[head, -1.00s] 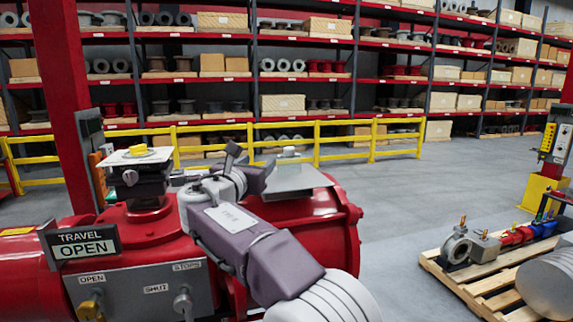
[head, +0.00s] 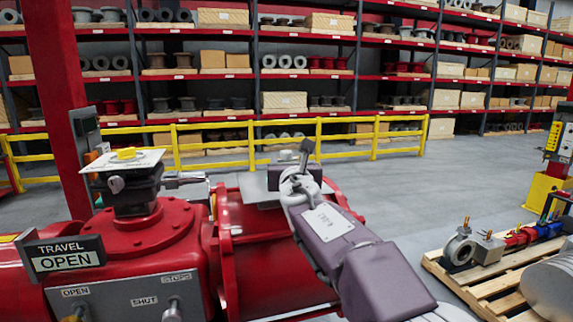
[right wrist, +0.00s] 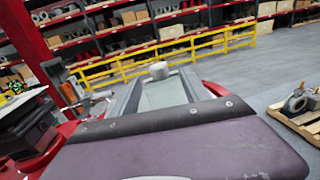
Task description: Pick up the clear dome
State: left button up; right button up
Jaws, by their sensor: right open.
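A small pale rounded piece, which I take for the clear dome (right wrist: 158,70), stands on a flat grey plate in the right wrist view. The plate (head: 258,190) shows on the red actuator's right part in the head view, where my right gripper hides the dome. My right gripper (head: 295,165) is open and empty at the plate. In the right wrist view its two fingers (right wrist: 155,95) are apart, with the dome beyond and between them. The red actuator (head: 150,232) carries an uncovered yellow indicator (head: 126,153) on its left. My left gripper is not in view.
A "TRAVEL OPEN" sign (head: 62,255) and a grey panel (head: 115,300) with switches are on the actuator's front. A red post (head: 55,110) rises at left. A pallet (head: 480,280) with valve parts lies at right. Yellow railing (head: 345,137) crosses behind; the floor between is clear.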

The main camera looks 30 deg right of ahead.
aim_at(287, 155)
jog(key=shift+w+d+r+p, duration=0.2)
jog(key=shift+w+d+p, duration=0.2)
jog(key=shift+w+d, duration=0.55)
jog(key=shift+w+a+r, duration=0.1)
jog(key=shift+w+a, duration=0.1)
jog(key=shift+w, duration=0.3)
jog(key=shift+w+a, duration=0.15)
jog(key=shift+w, duration=0.35)
jog(key=c, duration=0.4)
jog(key=shift+s+d, duration=0.2)
jog(key=shift+d, duration=0.1)
grip_shut()
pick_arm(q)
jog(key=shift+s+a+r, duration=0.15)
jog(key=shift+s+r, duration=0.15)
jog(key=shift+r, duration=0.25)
pick_arm(e)
jog(key=shift+a, duration=0.15)
